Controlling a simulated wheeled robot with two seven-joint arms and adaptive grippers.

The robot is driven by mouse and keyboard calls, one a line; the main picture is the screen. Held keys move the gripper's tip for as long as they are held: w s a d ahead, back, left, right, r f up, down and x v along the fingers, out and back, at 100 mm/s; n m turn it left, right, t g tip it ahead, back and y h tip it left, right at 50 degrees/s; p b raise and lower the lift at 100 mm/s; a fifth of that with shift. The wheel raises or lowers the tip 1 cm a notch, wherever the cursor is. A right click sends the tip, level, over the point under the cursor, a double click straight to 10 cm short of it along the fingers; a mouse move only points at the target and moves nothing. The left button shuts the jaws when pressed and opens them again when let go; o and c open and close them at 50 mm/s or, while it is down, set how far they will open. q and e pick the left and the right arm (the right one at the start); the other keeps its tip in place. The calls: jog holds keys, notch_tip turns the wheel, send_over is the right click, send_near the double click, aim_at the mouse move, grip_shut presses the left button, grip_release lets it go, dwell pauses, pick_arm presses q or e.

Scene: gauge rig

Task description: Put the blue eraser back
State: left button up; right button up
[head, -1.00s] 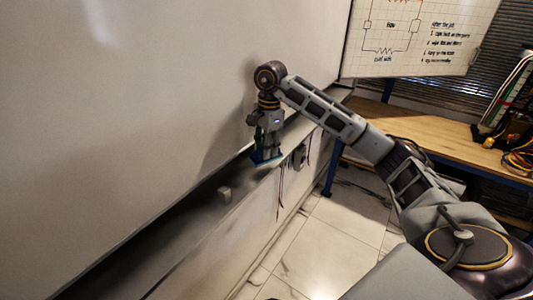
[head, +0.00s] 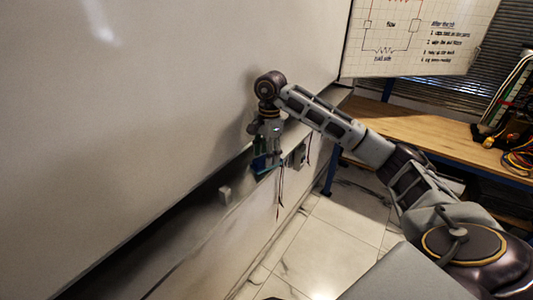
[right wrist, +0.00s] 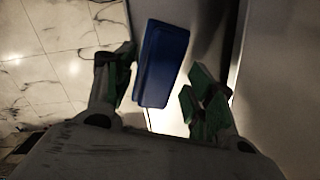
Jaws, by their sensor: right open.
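The blue eraser (right wrist: 162,63) shows in the right wrist view as a dark blue block between and beyond my right gripper's fingers, nearer the left finger. My right gripper (right wrist: 160,88) is open, with green pads on its fingertips. In the head view, my right gripper (head: 266,158) points down at the whiteboard's ledge. A small part of the eraser (head: 261,165) shows blue at its fingertips; the fingers hide the rest. I cannot tell whether a finger touches the eraser. My left gripper is not in view.
The whiteboard (head: 150,100) rises on the left, close behind my right gripper. A small pale block (head: 225,194) sits on the ledge (head: 190,225). Thin cables hang below the ledge. A wooden bench (head: 440,145) stands at the right, and tiled floor lies open between.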

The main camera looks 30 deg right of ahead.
jog(key=shift+r, duration=0.1)
jog(key=shift+d+r+b, duration=0.15)
jog(key=shift+r+b, duration=0.25)
jog(key=shift+r, duration=1.8)
notch_tip(320, 180, up, 7)
jog(key=p, duration=0.1)
jog(key=shift+d+r, duration=0.2)
jog(key=shift+d, duration=0.1)
